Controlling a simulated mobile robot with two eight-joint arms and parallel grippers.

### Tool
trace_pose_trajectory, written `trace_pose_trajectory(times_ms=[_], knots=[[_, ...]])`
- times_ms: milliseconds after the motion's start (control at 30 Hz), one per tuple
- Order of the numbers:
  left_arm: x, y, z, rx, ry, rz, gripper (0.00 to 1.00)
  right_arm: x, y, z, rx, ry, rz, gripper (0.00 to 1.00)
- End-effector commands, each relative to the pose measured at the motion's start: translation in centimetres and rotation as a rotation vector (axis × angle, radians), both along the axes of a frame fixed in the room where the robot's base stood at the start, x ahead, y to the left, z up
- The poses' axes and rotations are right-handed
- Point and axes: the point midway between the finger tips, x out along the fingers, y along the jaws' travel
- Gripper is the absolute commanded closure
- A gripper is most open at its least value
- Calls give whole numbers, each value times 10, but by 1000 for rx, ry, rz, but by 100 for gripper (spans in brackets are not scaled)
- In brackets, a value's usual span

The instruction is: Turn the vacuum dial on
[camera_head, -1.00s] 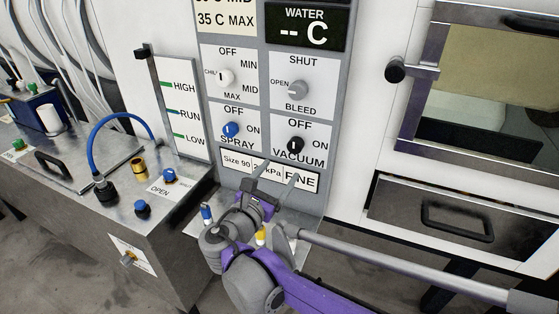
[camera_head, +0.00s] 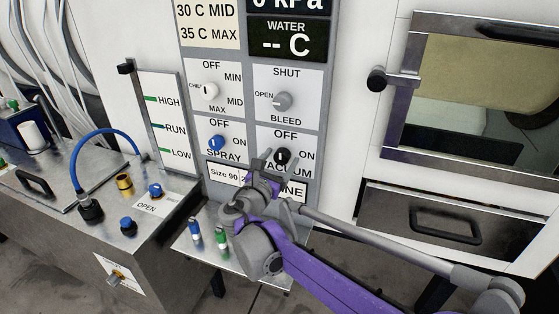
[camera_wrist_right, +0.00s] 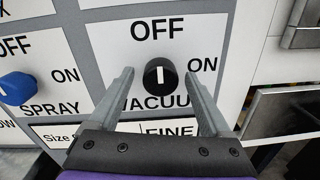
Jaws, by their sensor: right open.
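The black vacuum dial (camera_head: 283,157) is on the lower right of the control panel, with OFF printed above it and ON to its right. In the right wrist view the dial (camera_wrist_right: 160,78) has a white mark pointing up towards OFF. My right gripper (camera_head: 279,155) is in front of the dial, open, and its fingers partly cover the VACUUM label. In the wrist view the open fingers (camera_wrist_right: 161,74) stand on either side of the dial with gaps; I cannot tell how far they reach around it. My left gripper is not in view.
The blue spray dial (camera_head: 216,143) is close on the left, the grey bleed dial (camera_head: 283,101) above. A small shelf (camera_head: 191,247) with blue and green capped vials stands below. A metal bench (camera_head: 75,235) is at left, a drawer (camera_head: 440,225) at right.

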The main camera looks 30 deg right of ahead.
Motion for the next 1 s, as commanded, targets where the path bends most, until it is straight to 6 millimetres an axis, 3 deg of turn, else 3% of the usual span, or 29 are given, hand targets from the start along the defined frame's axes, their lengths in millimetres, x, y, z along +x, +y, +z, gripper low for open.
trace_pose_trajectory(times_ms=[200,633,1000], knots=[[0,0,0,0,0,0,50,0,0,0,0,0,0,20],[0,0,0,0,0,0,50,0,0,0,0,0,0,97],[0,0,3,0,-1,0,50,0,0,0,33,-38,0,100]])
